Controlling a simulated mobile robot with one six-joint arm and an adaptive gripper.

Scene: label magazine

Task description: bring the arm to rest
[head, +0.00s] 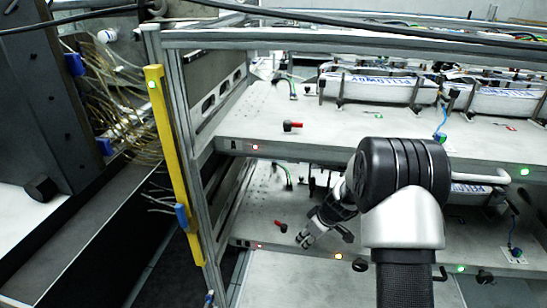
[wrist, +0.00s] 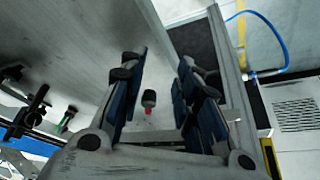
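My gripper (head: 306,238) is at the lower shelf (head: 262,205) of the magazine in the head view, left of my dark wrist joint. In the wrist view my gripper (wrist: 162,70) has its two dark blue fingers spread apart, with nothing held between them. A small black and red knob (wrist: 149,98) shows in the gap, beyond the fingers. Whether the fingers touch the shelf cannot be told.
The upper shelf (head: 245,122) carries white label packs (head: 375,88) and a red lever (head: 292,126). A second red lever (head: 281,226) is on the lower shelf, close to my gripper. A yellow post (head: 165,150) stands left, beside cabling (head: 115,115).

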